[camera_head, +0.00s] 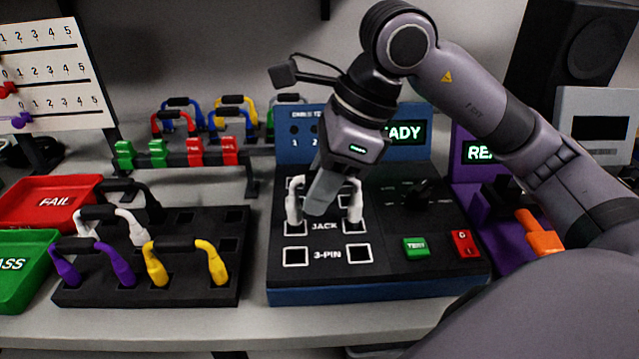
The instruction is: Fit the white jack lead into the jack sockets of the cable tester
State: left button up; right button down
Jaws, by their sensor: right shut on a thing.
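My right gripper (322,202) reaches down over the blue and black cable tester (380,285). It is shut on the white jack lead (294,206), gripping its middle, which the fingers hide. The lead's two white plugs point down, one on each side of the fingers. Their lower ends meet the outlines of the two jack sockets (357,225), on either side of the JACK label. I cannot tell whether the tips are in the sockets or just above them. The tester's screen reads READY, partly hidden by my arm. My left gripper is out of view.
A black rack (190,291) at left holds purple, yellow, white and black leads. Red FAIL (50,203) and green PASS (30,260) trays lie left of it. More coloured leads stand behind. A purple tester (470,185) is at right, partly behind my arm.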

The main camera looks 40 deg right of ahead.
aim_at(315, 173)
pick_arm(q)
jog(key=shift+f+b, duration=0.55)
jog(key=shift+b, duration=0.05)
pick_arm(e)
jog(key=shift+f, duration=0.5)
dwell(0.6)
jog(key=shift+c, duration=1.6)
grip_release()
jog(key=shift+s+a+f, duration=0.1)
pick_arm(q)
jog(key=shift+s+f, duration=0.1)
pick_arm(e)
jog(key=shift+r+p, duration=0.5)
jog(key=shift+r, duration=0.45)
notch_tip(315, 173, up, 3)
jog(key=shift+f+p, duration=0.2)
jog(key=shift+p, duration=1.05)
jog(key=shift+r+p, duration=1.4)
jog(key=shift+r, duration=0.55)
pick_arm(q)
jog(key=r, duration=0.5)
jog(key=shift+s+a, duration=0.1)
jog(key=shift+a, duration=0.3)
